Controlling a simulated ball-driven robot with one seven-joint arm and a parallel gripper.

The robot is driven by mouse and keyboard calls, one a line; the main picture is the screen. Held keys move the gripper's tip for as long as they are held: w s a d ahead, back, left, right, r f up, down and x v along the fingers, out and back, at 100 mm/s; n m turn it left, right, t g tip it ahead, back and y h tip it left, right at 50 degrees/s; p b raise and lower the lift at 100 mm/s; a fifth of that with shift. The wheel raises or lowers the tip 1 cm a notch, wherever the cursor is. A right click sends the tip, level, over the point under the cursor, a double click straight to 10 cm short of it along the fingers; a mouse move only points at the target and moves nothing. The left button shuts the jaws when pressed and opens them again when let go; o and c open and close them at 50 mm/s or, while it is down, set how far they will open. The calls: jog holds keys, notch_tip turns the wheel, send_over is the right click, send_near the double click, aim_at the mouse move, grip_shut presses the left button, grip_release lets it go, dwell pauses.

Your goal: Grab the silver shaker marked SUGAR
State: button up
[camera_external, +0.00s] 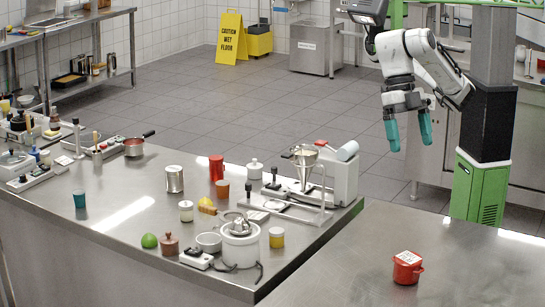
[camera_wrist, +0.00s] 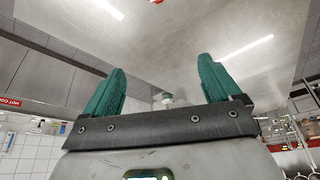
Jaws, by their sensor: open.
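A silver cylindrical can (camera_external: 174,179) stands upright on the left steel counter in the external view. It is the closest match to the silver shaker, but I cannot read any SUGAR marking on it. My gripper (camera_external: 408,128) hangs in the air at the upper right, far from the can, with its green fingers pointing down. In the wrist view my gripper (camera_wrist: 160,82) has its two green fingers spread wide, with nothing held between them. I cannot make out the silver can in the wrist view.
The left counter (camera_external: 115,235) also holds a red cup (camera_external: 216,168), a white lidded jar (camera_external: 255,168), a funnel stand (camera_external: 305,172) and a white appliance (camera_external: 240,245). A red pot (camera_external: 407,268) stands on the otherwise bare right counter (camera_external: 470,260). Tiled floor (camera_external: 300,118) lies behind.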

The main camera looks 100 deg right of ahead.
notch_tip(320, 180, up, 5)
jog(key=w+d+m+t+y, duration=0.1)
jog(key=w+d+m, duration=0.3)
jog(key=w, duration=0.5)
jog(key=w+d+m+t+y, duration=0.1)
jog(key=w+d+m, duration=0.1)
jog(key=w+m, duration=0.55)
jog(key=w+d+r+m+t+y, duration=0.1)
jog(key=w+d+m+t, duration=0.1)
jog(key=w+d+m, duration=0.7)
jog(key=w+d+m+t+y, duration=0.1)
jog(key=w+d+m+t, duration=0.25)
jog(key=w+d, duration=0.65)
jog(key=m+t+h+b, duration=0.1)
jog(key=m+t, duration=0.4)
jog(key=m, duration=2.1)
send_over(177, 167)
notch_tip(177, 167, down, 2)
notch_tip(177, 167, down, 31)
jog(key=shift+a, duration=0.1)
notch_tip(177, 167, down, 3)
jog(key=shift+r, duration=0.2)
jog(key=shift+x, duration=1.1)
jog(key=shift+w+a+f, duration=0.2)
jog(key=shift+w+f, duration=0.15)
jog(key=shift+f, duration=0.05)
